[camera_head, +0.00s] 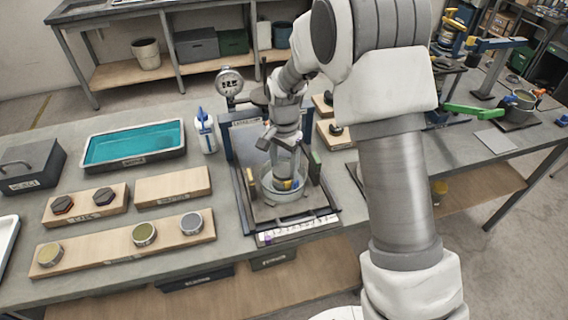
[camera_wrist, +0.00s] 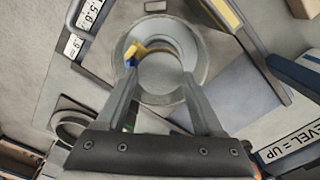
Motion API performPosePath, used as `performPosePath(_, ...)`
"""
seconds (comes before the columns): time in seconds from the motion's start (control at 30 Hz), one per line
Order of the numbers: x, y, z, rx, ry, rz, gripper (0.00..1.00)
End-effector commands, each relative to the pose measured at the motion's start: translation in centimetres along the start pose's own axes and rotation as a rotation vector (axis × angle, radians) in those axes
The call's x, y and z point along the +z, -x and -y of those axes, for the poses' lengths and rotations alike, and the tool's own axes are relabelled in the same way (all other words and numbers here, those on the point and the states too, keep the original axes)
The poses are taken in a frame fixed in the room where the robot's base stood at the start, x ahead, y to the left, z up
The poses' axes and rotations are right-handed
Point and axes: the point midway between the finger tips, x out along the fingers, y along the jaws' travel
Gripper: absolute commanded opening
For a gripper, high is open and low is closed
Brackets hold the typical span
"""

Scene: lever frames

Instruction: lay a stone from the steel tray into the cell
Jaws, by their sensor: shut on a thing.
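My gripper (camera_head: 285,180) reaches down into a round, clear-walled cell (camera_head: 272,192) on the dark frame in the middle of the bench. In the wrist view, the fingers (camera_wrist: 160,78) close on a grey round disc, likely the stone (camera_wrist: 160,72), inside the cell's pale rim (camera_wrist: 203,60). Whether the disc touches the cell's floor cannot be told. A small yellow and blue piece (camera_wrist: 138,52) shows by the left finger. A pale tray (camera_head: 6,248), possibly the steel tray, is cut off at the left edge; its contents are not visible.
A dial gauge (camera_head: 230,82) and a white bottle (camera_head: 206,132) stand close to the frame. Left are a teal-filled tray (camera_head: 180,122), a grey box (camera_head: 30,165) and wooden boards (camera_head: 100,252) with round tins and dark hexagonal pieces.

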Motion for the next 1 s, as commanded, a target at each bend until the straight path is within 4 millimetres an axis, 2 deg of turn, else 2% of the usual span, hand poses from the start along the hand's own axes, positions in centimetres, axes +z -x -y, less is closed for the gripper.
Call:
performPosePath(0.87,0.12,-0.3,0.03,0.0,0.0,0.0,0.11)
performPosePath(0.9,0.12,-0.3,0.03,0.0,0.0,0.0,0.74)
performPosePath(1.0,0.12,-0.3,0.02,0.0,0.0,0.0,0.92)
